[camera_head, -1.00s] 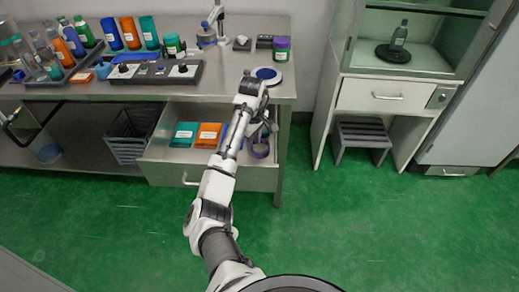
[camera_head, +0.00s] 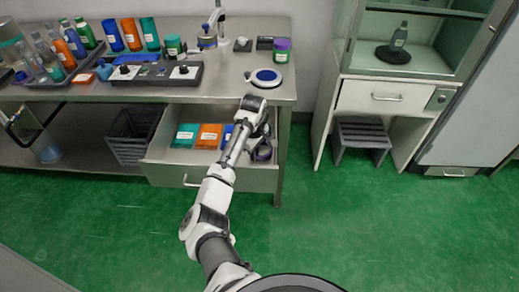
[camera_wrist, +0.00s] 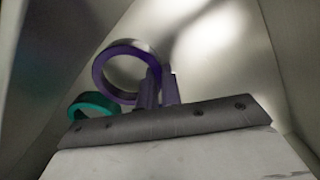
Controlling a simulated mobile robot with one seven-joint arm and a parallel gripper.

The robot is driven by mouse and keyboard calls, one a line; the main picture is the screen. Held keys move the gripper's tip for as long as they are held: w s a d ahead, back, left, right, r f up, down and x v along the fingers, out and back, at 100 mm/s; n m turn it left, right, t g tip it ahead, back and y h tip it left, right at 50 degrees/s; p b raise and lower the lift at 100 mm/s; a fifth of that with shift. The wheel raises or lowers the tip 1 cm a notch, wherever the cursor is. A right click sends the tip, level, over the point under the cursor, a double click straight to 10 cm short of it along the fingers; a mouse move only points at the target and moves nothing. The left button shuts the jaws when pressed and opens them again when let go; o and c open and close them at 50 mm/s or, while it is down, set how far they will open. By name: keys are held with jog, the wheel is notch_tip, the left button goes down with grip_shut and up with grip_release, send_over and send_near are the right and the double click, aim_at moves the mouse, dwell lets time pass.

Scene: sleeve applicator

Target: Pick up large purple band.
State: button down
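The large purple band (camera_head: 263,153) is in the right part of the open drawer (camera_head: 208,176), partly hidden by my arm. In the wrist view the purple band (camera_wrist: 97,72) shows as an open ring, its right side right at my gripper's fingers (camera_wrist: 160,90). The two fingers look close together. I cannot tell whether the band's wall is between them or just beside them. A smaller teal band (camera_wrist: 92,105) lies at the lower left in the wrist view. In the head view my gripper (camera_head: 263,137) reaches down into the drawer and is hard to make out.
A teal box (camera_head: 185,135), an orange box (camera_head: 208,136) and a blue item (camera_head: 227,137) lie left in the drawer. Drawer walls surround my gripper closely.

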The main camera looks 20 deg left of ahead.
dwell(0.5)
notch_tip(320, 180, up, 20)
jog(key=p, duration=0.3)
dwell(0.4)
jog(key=r+p, duration=0.1)
jog(key=p, duration=0.1)
jog(key=shift+r+p, duration=0.3)
jog(key=shift+p, duration=0.05)
jog(key=shift+f, duration=0.1)
